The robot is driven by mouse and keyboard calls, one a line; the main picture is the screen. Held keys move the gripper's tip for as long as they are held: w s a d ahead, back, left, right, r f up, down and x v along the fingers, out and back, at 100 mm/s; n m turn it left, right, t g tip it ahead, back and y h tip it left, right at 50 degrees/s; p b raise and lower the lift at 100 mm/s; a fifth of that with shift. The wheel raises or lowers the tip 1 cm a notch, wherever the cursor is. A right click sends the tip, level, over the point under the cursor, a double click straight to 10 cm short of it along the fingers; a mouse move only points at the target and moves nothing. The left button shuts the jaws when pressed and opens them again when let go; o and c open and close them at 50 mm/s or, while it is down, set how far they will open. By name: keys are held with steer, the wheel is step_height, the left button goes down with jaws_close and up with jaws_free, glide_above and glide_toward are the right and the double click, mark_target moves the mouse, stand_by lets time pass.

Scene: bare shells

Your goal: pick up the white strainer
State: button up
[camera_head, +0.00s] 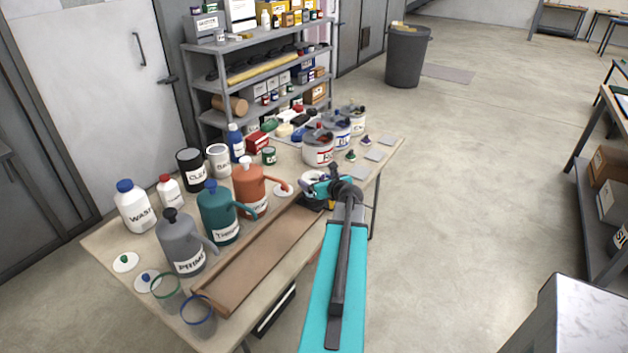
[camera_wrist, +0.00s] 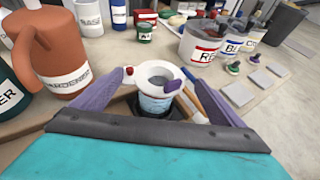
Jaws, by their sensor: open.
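The white strainer (camera_wrist: 158,70) shows in the wrist view as a white ring-shaped top above a pale blue, labelled body. Its lower part sits in or in front of something dark, and I cannot tell which. My gripper (camera_wrist: 157,77) is open, with one purple finger to the left of the strainer and one to the right. The fingertips are close to its rim; I cannot tell whether they touch it. In the head view my gripper (camera_head: 324,186) is over the table's right part, and the strainer (camera_head: 308,178) is partly hidden behind it.
On the table (camera_head: 110,228), an orange jug (camera_head: 250,188), a teal jug (camera_head: 216,213) and a grey jug (camera_head: 180,243) stand left of my gripper. A long brown tray (camera_head: 258,262) lies along the front. Labelled white buckets (camera_head: 318,148) stand behind. Open floor lies to the right.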

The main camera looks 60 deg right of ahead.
mark_target(313, 176)
steer(key=shift+p+x, duration=0.75)
steer(key=shift+x, duration=0.7)
steer(key=shift+p+x, duration=0.3)
steer(key=shift+x, duration=0.85)
steer(key=c, duration=1.2)
steer(key=shift+r, duration=0.15)
steer(key=shift+r+b, duration=0.65)
steer(key=shift+r, duration=4.2)
